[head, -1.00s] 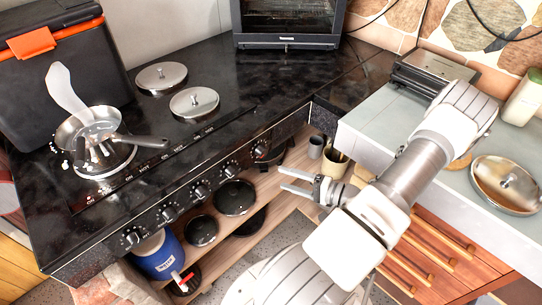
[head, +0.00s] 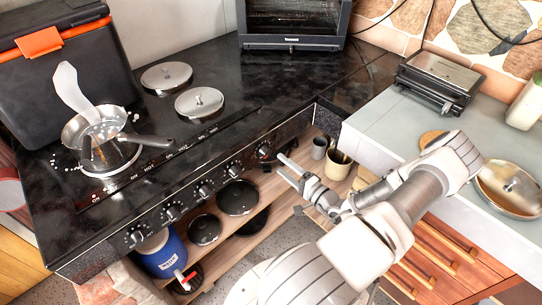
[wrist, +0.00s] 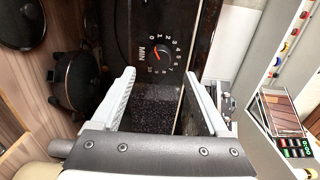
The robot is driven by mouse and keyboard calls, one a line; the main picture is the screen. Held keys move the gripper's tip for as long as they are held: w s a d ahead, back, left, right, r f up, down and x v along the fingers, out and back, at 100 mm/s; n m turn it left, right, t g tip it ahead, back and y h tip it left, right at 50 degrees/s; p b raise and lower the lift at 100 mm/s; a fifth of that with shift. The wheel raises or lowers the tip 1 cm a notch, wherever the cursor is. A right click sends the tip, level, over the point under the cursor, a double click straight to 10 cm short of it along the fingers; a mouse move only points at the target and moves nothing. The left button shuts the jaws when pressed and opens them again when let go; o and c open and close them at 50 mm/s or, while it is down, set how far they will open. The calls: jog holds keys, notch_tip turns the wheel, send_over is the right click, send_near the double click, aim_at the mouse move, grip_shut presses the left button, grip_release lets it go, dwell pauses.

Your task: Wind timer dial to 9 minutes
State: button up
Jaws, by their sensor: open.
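The timer dial (wrist: 160,53) is a small dark round knob with a red-orange pointer on the black stove front. White numbers and the word MIN ring it. The pointer's exact reading is too small to tell. In the head view the dial (head: 263,151) is the rightmost knob of the row. My gripper (head: 283,166) is open and empty, in front of the panel just below and right of the dial. In the wrist view my gripper (wrist: 160,80) has its two fingers on either side below the dial, apart from it.
Several other knobs (head: 203,191) line the stove front to the left. A pan (head: 96,128) stands on the stove top. Pots (head: 238,197) and a blue container (head: 163,254) are on the shelf below. A grey counter (head: 400,125) with drawers stands close on the right.

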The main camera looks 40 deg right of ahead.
aim_at(268, 154)
jog(key=w, duration=0.6)
jog(key=shift+w+a, duration=0.2)
jog(key=shift+a, duration=0.05)
grip_shut()
